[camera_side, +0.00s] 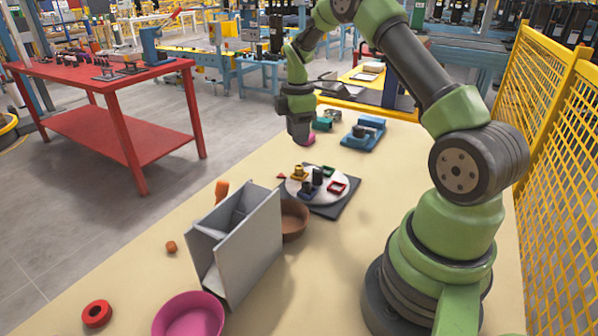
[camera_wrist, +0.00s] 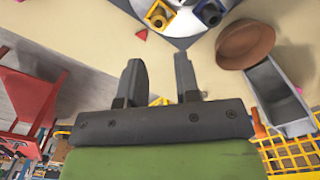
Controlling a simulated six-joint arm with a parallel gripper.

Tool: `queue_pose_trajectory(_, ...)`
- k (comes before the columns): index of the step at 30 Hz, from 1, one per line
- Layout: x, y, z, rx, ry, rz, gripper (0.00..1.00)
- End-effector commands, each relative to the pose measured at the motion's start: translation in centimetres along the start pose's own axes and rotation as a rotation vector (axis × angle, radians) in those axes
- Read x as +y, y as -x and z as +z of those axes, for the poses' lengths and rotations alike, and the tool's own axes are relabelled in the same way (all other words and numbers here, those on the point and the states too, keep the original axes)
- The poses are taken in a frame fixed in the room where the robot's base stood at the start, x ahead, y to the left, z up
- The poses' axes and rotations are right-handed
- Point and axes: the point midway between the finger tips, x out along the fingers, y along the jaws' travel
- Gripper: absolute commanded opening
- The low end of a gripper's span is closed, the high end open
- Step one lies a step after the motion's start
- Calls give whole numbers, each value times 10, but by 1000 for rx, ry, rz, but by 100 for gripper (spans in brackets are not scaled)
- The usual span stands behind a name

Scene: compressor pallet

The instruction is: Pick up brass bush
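The likely brass bush (camera_side: 300,173) is a small yellow flanged piece on a round pale plate (camera_side: 292,188) in the side view. In the wrist view a yellow flanged piece (camera_wrist: 158,15), seemingly the same one, shows at the top edge, partly cut off. My gripper (camera_side: 300,138) hangs above the far part of the bench, behind and apart from the plate. In the wrist view my gripper (camera_wrist: 159,65) has its two fingers spread, with nothing between them.
The plate also carries a black cylinder (camera_side: 318,176), a blue piece (camera_side: 307,188) and green and red square frames. A brown bowl (camera_side: 294,218) and a grey divided bin (camera_side: 245,250) stand nearer. Yellow fencing (camera_side: 565,180) is at right.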

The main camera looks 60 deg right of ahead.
Motion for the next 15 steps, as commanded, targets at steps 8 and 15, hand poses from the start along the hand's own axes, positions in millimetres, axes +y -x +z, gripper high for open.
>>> queue_pose_trajectory(8, -1, -37, 0, 0, 0, -2, 30)
queue_pose_trajectory(15, 0, -66, 5, 0, -3, -4, 30)
